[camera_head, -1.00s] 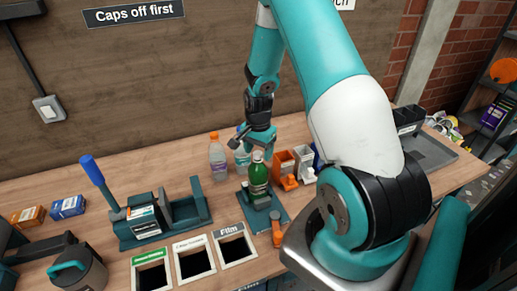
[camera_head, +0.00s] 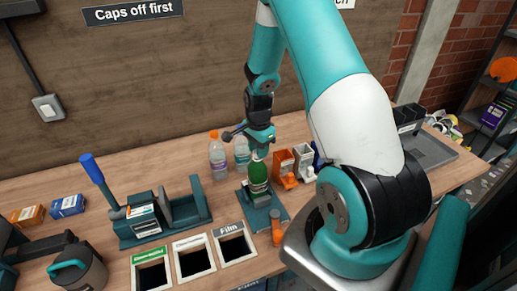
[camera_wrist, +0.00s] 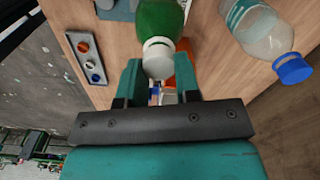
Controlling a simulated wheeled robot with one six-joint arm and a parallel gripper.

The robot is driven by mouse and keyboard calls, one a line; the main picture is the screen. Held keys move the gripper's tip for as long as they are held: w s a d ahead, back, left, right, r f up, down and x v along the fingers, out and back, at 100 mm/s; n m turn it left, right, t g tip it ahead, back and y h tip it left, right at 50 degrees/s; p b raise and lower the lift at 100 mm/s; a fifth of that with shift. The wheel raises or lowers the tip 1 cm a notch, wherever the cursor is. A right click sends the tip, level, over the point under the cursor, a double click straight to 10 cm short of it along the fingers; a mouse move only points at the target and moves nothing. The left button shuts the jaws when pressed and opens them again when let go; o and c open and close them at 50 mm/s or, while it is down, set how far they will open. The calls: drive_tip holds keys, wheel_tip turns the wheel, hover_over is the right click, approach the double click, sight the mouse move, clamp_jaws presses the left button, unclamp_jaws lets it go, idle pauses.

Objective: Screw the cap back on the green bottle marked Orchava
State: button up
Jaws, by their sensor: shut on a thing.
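The green bottle (camera_head: 258,176) stands upright in a teal holder (camera_head: 263,204) on the bench; its label is too small to read. The bottle (camera_wrist: 160,20) also shows at the top of the wrist view, with a white cap (camera_wrist: 158,57) at its neck end. My gripper (camera_head: 258,152) is right over the bottle's top and hides the cap in the head view. In the wrist view its fingers (camera_wrist: 157,75) are on either side of the cap, shut on it. I cannot tell how far the cap sits on the thread.
Two clear bottles, one orange-capped (camera_head: 218,160) and one blue-capped (camera_wrist: 260,28), stand behind left of the green bottle. Orange (camera_head: 284,168) and white (camera_head: 302,160) items stand close at right.

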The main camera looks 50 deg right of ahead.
drive_tip(key=shift+w+m, duration=0.1)
drive_tip(key=shift+m, duration=0.7)
drive_tip(key=m, duration=0.3)
drive_tip(key=shift+w+m, duration=0.1)
drive_tip(key=shift+m, duration=0.9)
drive_tip(key=shift+m, duration=0.9)
drive_tip(key=m, duration=0.3)
drive_tip(key=shift+m, duration=0.3)
